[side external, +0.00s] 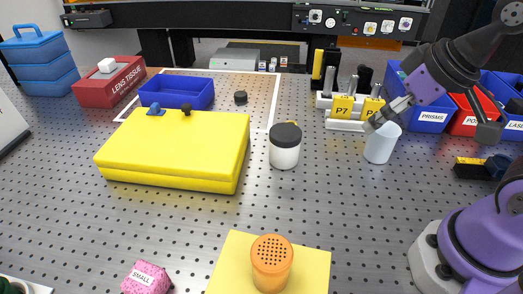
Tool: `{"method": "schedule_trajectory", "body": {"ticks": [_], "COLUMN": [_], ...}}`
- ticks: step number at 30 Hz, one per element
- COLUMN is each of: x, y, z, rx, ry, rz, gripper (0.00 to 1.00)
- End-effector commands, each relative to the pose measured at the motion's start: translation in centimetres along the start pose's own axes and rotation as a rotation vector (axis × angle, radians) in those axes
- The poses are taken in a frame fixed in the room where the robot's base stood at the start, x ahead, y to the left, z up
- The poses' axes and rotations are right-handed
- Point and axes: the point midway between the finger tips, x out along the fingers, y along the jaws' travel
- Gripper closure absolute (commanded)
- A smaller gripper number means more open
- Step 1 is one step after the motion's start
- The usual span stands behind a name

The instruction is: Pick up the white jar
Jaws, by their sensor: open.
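A white jar with a black lid (285,146) stands upright on the perforated metal table, right of the yellow case. A plain white cylinder (380,146) with no dark lid stands further right. My gripper (378,120) comes in from the upper right, tilted down to the left. Its fingertips overlap the top of the plain white cylinder in the picture; I cannot tell whether they touch it. My gripper is open and appears to hold nothing. It is apart from the black-lidded jar.
A yellow case (175,150) lies left of the black-lidded jar. An orange shaker (271,262) stands on a yellow sheet (315,272) in front. Yellow-tagged holders (343,107) and a blue PRISMS bin (430,119) stand behind my gripper. The table between jar and orange shaker is clear.

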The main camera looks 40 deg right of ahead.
Motion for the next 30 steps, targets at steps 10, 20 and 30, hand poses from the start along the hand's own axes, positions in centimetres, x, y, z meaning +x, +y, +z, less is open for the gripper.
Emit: {"method": "schedule_trajectory", "body": {"ticks": [10,20,30], "x": [2.5,10.3,15.2], "y": [-1.1,-3.4,-4.3], "z": [-4.0,-9.7,-9.7], "rx": [-0.124,-0.332,-0.363], "ry": [-0.047,-0.094,-0.101], "rz": [-0.044,-0.152,-0.173], "gripper": [0.0,0.0,0.0]}}
